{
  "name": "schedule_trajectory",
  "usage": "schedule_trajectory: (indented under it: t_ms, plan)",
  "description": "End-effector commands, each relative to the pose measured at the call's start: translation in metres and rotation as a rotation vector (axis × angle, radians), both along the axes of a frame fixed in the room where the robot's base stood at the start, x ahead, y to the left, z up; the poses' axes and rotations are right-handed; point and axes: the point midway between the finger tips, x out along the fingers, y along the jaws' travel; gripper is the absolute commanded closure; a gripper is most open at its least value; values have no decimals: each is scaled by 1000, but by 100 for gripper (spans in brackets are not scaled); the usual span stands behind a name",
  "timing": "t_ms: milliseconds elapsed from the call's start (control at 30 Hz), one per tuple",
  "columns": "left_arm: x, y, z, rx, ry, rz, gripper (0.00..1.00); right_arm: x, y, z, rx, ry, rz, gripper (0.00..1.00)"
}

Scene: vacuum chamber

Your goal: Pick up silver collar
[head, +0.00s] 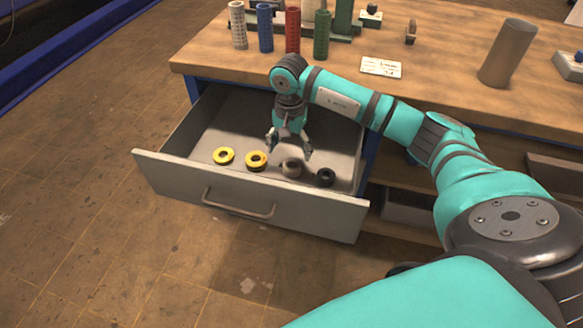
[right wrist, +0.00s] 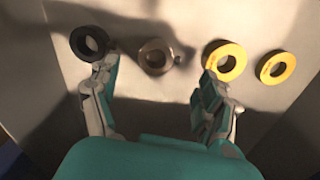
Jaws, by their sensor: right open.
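The silver collar (head: 292,168) is a grey-brown ring lying in the open drawer, between a yellow ring and a black ring. It also shows in the right wrist view (right wrist: 142,58), with a small knob on its side. My right gripper (head: 289,146) is open and empty above the drawer floor, just behind the collar in the head view. In the right wrist view its fingers (right wrist: 158,82) are spread, with the collar ahead of and between the fingertips, apart from them. My left gripper is not in view.
Two yellow rings (head: 223,156) lie left of the collar and a black ring (head: 326,177) lies right of it. The drawer (head: 250,206) has a front wall with a handle. The wooden tabletop (head: 440,50) above holds coloured cylinders, a card and a grey cylinder (head: 507,52).

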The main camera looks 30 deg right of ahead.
Motion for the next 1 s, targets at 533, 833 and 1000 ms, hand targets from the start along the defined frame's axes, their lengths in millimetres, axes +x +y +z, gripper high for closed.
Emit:
schedule_trajectory:
  t_ms: [533, 833, 1000]
  plan:
    - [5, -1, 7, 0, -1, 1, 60, -2, -4, -57, 1, 1, 0, 20]
    - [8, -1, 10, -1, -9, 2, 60, -2, -4, -59, 0, -1, 0, 26]
    - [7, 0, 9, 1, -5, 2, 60, -2, -4, -59, 0, -1, 0, 48]
